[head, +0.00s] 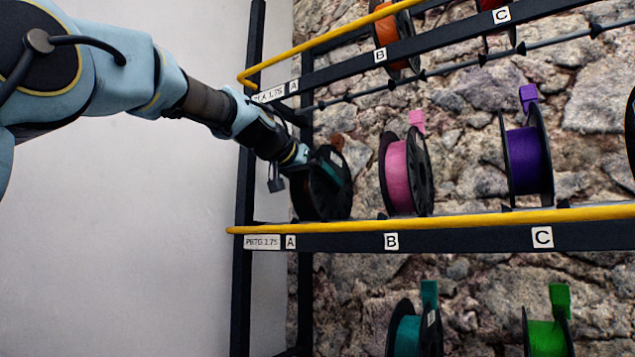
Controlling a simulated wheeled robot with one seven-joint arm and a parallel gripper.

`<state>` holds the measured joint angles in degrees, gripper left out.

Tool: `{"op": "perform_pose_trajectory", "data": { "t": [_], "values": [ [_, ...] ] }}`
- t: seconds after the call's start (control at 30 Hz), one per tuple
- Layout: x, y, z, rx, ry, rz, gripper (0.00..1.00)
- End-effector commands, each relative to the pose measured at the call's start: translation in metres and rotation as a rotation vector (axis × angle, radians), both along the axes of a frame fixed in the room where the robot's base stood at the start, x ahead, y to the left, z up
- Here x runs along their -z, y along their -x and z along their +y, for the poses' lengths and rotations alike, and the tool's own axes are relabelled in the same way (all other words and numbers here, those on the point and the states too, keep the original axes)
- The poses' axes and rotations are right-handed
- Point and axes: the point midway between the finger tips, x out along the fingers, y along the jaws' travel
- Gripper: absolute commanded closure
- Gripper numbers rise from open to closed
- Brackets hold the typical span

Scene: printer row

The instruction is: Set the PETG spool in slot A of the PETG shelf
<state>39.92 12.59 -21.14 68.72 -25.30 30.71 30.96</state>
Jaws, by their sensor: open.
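A spool (333,195) with black flanges and a small brown tab on top stands upright at slot A of the middle shelf (350,237). The shelf's front edge has a label reading PETG 1.75 and letters A, B and C. I take this spool to be the PETG spool; its filament colour is mostly hidden. My gripper (318,168) reaches in from the upper left and overlaps the spool's upper part. It is open, with its fingers partly lost against the dark flange. I cannot tell whether they touch the spool.
A pink spool (398,177) stands at slot B and a purple spool (526,162) at slot C. The upper shelf's yellow rail (330,48) runs above my wrist. Teal (405,335) and green (546,338) spools sit below. A dark upright post (244,190) stands at the left.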

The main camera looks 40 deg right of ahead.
Motion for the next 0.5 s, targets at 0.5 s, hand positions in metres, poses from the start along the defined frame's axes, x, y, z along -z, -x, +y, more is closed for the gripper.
{"op": "perform_pose_trajectory", "data": {
  "t": [0.5],
  "values": [
    [-0.017,0.016,0.064,-0.004,0.002,-0.003,0.00]
  ]
}}
